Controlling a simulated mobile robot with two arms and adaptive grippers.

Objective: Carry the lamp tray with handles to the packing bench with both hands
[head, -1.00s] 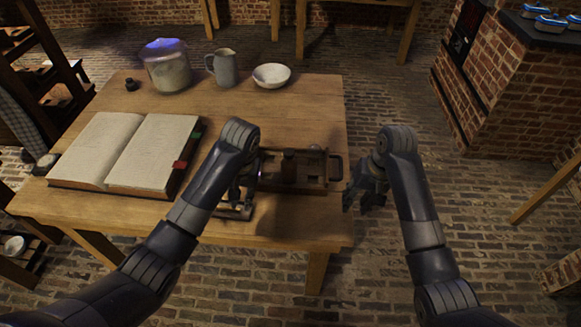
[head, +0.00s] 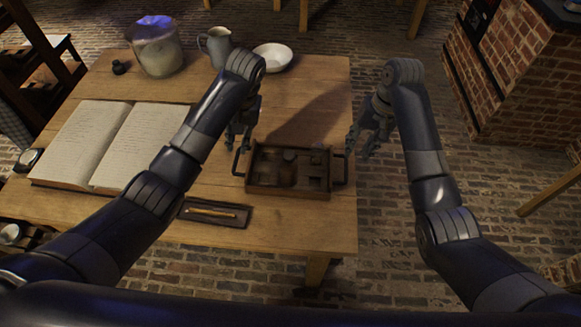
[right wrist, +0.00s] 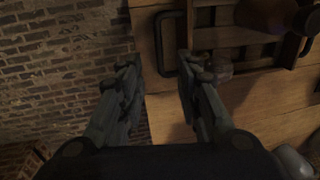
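The lamp tray (head: 285,192) is a dark wooden box with compartments and a dark handle at each end. It rests on the wooden table near the right edge. My left gripper (head: 240,138) is open and empty, just above and behind the left handle (head: 237,162) in the head view. My right gripper (head: 366,140) is open beyond the table's right edge, beside the right handle (head: 344,168). In the right wrist view, the right handle (right wrist: 160,45) shows between the spread fingers of my right gripper (right wrist: 160,68). I cannot tell whether they touch it.
A small pen tray (head: 214,222) lies in front of the lamp tray. An open book (head: 120,140) covers the table's left. A jar (head: 157,50), a jug (head: 216,45) and a bowl (head: 272,57) stand at the back. A brick structure (head: 515,75) stands right, across open floor.

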